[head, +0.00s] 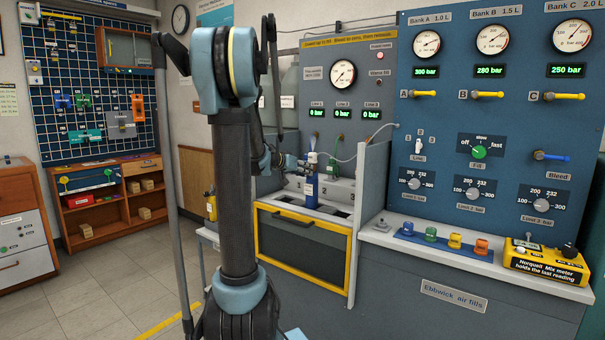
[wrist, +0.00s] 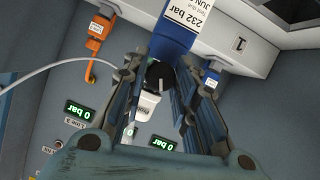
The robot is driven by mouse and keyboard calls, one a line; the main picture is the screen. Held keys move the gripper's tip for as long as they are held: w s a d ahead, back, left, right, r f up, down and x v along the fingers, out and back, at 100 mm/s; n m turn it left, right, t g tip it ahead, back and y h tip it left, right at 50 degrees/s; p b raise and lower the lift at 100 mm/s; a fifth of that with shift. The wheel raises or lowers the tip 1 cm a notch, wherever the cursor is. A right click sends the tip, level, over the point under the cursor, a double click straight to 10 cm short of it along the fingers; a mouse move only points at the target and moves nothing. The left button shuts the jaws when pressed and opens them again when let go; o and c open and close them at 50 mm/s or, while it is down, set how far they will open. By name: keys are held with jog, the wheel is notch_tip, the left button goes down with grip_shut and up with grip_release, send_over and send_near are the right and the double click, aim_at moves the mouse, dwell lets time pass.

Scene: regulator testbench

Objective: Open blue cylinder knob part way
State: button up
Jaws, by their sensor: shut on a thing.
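The blue cylinder (head: 310,191) stands upright in the fill bay in the head view. In the wrist view its blue body (wrist: 172,45) carries a white label reading 232 bar. Its black knob (wrist: 158,76) with a pale pointer line sits on a white valve (wrist: 147,106). My gripper (wrist: 160,70) has one finger on each side of the knob and is shut on it. In the head view my gripper (head: 299,163) is small beside the cylinder's top, and the knob cannot be made out there.
A white hose (wrist: 40,72) runs to the valve. An orange connector (wrist: 95,30) and a blue connector (wrist: 211,80) hang at either side. Line displays (head: 343,113) read 0 bar. A grey side panel (head: 372,190) bounds the bay on the right. A yellow cylinder (head: 211,205) stands at left.

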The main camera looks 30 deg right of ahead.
jog(key=shift+w+n, duration=0.1)
jog(key=shift+n, duration=0.3)
jog(key=shift+g, duration=0.3)
jog(key=o, duration=1.1)
jog(key=shift+a, duration=0.1)
jog(key=v, duration=1.2)
jog(key=shift+f, duration=0.25)
jog(key=shift+a, duration=0.1)
